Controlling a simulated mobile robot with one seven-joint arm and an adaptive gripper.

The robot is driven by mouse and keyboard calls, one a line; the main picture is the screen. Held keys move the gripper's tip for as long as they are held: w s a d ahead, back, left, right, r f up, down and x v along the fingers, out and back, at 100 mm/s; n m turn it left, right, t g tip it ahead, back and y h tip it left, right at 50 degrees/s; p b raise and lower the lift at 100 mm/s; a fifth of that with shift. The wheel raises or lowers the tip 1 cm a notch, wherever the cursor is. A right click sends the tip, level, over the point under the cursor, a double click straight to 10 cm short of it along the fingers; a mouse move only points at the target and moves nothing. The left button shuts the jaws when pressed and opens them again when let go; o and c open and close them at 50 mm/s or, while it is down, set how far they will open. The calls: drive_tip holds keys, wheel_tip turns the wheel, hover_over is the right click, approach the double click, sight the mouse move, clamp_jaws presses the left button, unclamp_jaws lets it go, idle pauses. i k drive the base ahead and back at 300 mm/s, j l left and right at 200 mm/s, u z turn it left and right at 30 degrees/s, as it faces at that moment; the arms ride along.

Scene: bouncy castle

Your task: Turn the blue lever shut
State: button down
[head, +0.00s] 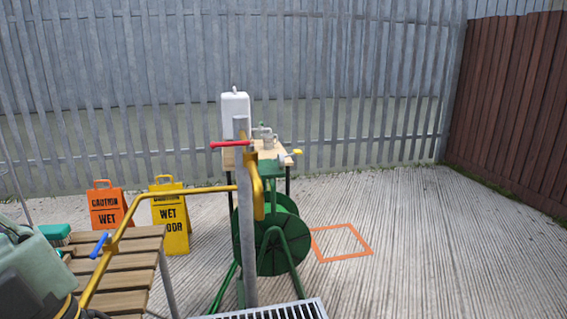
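The blue lever (99,245) is at the left, at the yellow pipe (125,222) that runs over the wooden slatted bench. It is short and slants up to the right, its upper end close to the pipe. Its pivot is too small to make out. I cannot tell from this view whether the lever stands open or shut. My gripper's fingers are not seen in the head view.
A grey-green bulky shape (30,270) fills the lower left corner, unclear what it is. A red lever (233,144) is on the grey post (246,230). Behind are a green hose reel (282,250) and wet-floor signs (172,225).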

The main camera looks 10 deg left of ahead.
sight(100, 245)
drive_tip(key=l+u, duration=0.15)
drive_tip(key=u, duration=0.25)
drive_tip(key=l+u, duration=0.2)
drive_tip(key=u, duration=0.15)
drive_tip(key=j+u, duration=0.15)
drive_tip(key=u, duration=0.15)
drive_tip(key=i+j+u, duration=0.1)
drive_tip(key=u, duration=0.25)
drive_tip(key=i+j+u, duration=0.1)
drive_tip(key=j+u, duration=0.15)
drive_tip(key=i+j+u, duration=0.25)
drive_tip(key=j, duration=0.2)
drive_tip(key=i, duration=0.4)
